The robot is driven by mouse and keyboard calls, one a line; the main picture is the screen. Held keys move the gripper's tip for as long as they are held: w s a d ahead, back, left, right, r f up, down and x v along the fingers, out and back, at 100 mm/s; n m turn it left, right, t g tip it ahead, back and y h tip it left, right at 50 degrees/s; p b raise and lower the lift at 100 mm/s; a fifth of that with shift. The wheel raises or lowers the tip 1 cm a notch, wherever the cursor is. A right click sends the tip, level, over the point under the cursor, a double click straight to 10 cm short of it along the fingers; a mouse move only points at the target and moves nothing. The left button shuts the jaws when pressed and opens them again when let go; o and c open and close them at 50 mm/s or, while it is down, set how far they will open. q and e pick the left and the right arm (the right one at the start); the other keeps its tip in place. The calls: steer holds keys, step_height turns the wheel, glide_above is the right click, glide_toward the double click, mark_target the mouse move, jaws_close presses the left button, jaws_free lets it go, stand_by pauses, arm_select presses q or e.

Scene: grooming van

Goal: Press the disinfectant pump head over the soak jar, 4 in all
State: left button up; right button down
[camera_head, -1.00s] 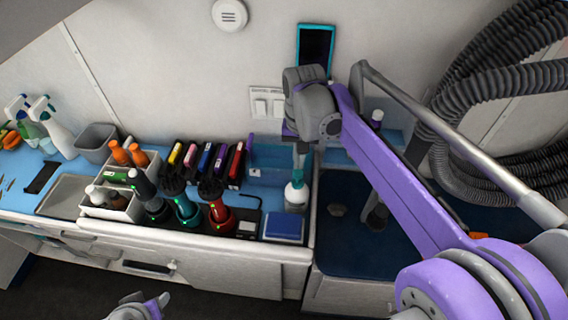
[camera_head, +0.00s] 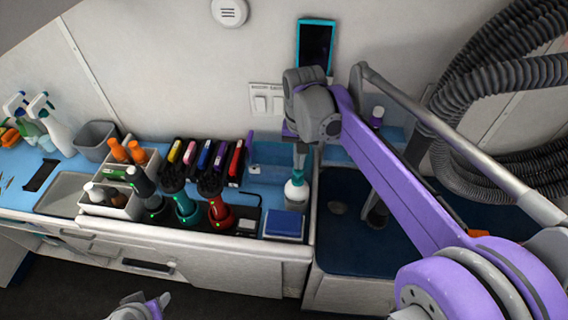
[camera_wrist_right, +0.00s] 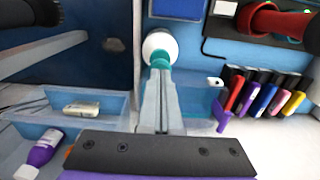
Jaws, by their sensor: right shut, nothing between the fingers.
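The disinfectant bottle (camera_head: 296,194) is white with a teal pump head (camera_head: 298,177), and stands upright on the counter's right part. It also shows in the right wrist view (camera_wrist_right: 158,43), its teal top (camera_wrist_right: 160,62) at the fingertips. My right gripper (camera_head: 300,160) is shut and empty, pointing down at the pump head. The fingers hide part of the head, so I cannot tell how far it is pressed. A translucent blue container (camera_head: 270,158) is behind the bottle; I cannot tell if it is the soak jar. A part of my left arm (camera_head: 140,307) shows at the bottom edge, its fingers unclear.
A blue-topped box (camera_head: 284,224) lies in front of the bottle. Clippers (camera_head: 216,208) and a row of coloured cases (camera_head: 205,160) stand to the left. A purple bottle (camera_wrist_right: 42,150) shows in the wrist view. Thick hoses (camera_head: 500,95) hang at the right.

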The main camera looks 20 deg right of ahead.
steer(key=shift+f+b, duration=0.45)
steer(key=shift+f, duration=0.55)
steer(key=shift+r, duration=0.15)
steer(key=shift+r+p, duration=1)
steer(key=shift+r, duration=0.45)
steer(key=shift+f, duration=0.25)
